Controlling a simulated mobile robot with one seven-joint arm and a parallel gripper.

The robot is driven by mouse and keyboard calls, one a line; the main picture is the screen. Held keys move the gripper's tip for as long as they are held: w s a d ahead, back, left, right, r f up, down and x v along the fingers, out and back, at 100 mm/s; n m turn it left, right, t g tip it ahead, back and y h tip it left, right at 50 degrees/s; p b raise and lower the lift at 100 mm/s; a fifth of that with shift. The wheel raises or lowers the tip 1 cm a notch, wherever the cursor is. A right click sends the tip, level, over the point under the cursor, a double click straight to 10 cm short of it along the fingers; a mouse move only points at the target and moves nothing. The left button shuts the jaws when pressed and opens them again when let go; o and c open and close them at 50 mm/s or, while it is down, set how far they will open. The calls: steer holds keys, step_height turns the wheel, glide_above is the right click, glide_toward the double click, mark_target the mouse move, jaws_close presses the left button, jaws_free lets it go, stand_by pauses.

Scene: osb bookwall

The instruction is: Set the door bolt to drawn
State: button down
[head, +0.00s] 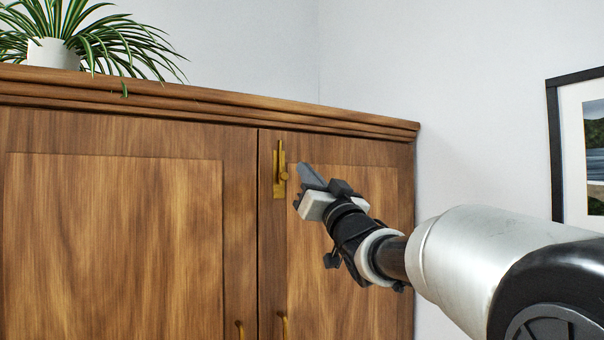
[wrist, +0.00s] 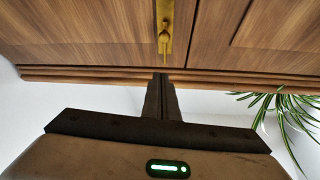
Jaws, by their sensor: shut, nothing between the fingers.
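The brass door bolt (head: 280,172) is mounted upright near the top of the right cabinet door (head: 340,240), close to the seam between the doors. It has a vertical rod, a back plate and a small knob. The wrist view also shows the bolt (wrist: 165,35), upside down, with its knob just beyond my fingers. My gripper (head: 302,172) is shut and empty. It is just right of the bolt in the head view, and a gap shows between them there. In the wrist view the closed fingers (wrist: 161,90) point toward the bolt; I cannot tell whether they touch it.
The left cabinet door (head: 115,240) is closed beside the right one. Two brass handles (head: 283,325) show low down by the seam. A potted spider plant (head: 53,54) stands on the cabinet top. A framed picture (head: 555,150) hangs on the white wall at right.

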steer(key=shift+v, duration=1.15)
steer(key=s+d+f+m+g+h+p, duration=0.1)
steer(key=s+d+f+m+g+h, duration=0.15)
steer(key=s+d+f+h, duration=0.35)
steer(key=s+d+f+m+g+h, duration=0.1)
steer(key=d+f+m+g+h, duration=0.2)
steer(key=d+f, duration=0.55)
steer(key=s+d+f+n+g+h+p, duration=0.1)
steer(key=s+f+g, duration=0.9)
steer(key=s+f, duration=1.2)
steer(key=s+d+n+h, duration=0.1)
steer(key=s, duration=0.3)
steer(key=shift+s+f+h, duration=0.4)
steer(key=c, duration=2.5)
jaws_free()
